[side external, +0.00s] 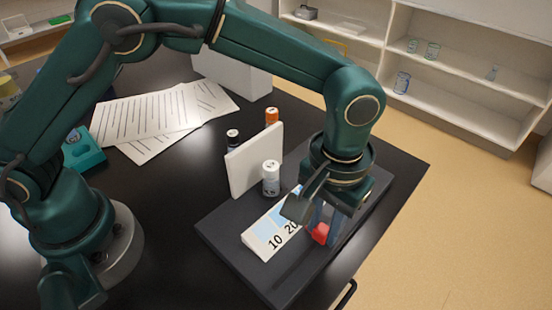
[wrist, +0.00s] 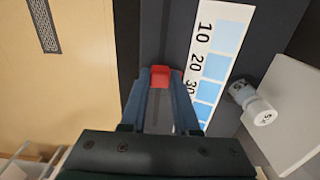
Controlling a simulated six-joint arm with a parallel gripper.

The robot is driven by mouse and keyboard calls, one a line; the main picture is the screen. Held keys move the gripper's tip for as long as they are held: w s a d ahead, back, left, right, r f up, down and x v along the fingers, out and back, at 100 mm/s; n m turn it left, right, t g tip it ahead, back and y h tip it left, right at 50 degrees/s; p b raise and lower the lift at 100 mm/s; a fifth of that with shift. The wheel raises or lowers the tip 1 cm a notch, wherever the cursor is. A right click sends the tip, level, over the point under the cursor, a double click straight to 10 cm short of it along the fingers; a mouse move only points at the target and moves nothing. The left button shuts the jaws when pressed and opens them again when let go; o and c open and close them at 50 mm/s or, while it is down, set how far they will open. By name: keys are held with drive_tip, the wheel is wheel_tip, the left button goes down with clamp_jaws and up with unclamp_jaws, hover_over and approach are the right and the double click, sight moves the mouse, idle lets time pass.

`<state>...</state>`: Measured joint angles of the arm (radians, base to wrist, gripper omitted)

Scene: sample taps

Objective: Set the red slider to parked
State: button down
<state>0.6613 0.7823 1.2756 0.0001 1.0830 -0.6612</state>
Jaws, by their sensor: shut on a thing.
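The red slider (side external: 320,233) sits in a groove on the dark panel (side external: 225,231). In the wrist view the red slider (wrist: 160,76) is between my fingertips, level with about the 20 to 30 marks. My gripper (side external: 325,235) reaches down over it and is shut on it; the wrist view also shows my gripper (wrist: 161,82). A white and blue scale (side external: 262,238) with the numbers 10, 20 and 30 runs beside the groove. It shows in the wrist view (wrist: 217,68) too, its far part hidden by my gripper. No parked mark is readable.
A white-capped vial (side external: 271,180) stands on the panel by a white upright plate (side external: 255,160). A dark vial (side external: 232,140) and an orange-capped vial (side external: 272,117) stand behind the plate. Papers (side external: 150,115) lie at the back left. The panel's front-right part is clear.

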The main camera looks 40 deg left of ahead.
sight(278, 284)
drive_tip(key=s, duration=0.9)
drive_tip(key=shift+s, duration=0.3)
drive_tip(key=c, duration=0.6)
unclamp_jaws()
drive_tip(key=shift+c, duration=0.2)
drive_tip(key=shift+r, duration=2.6)
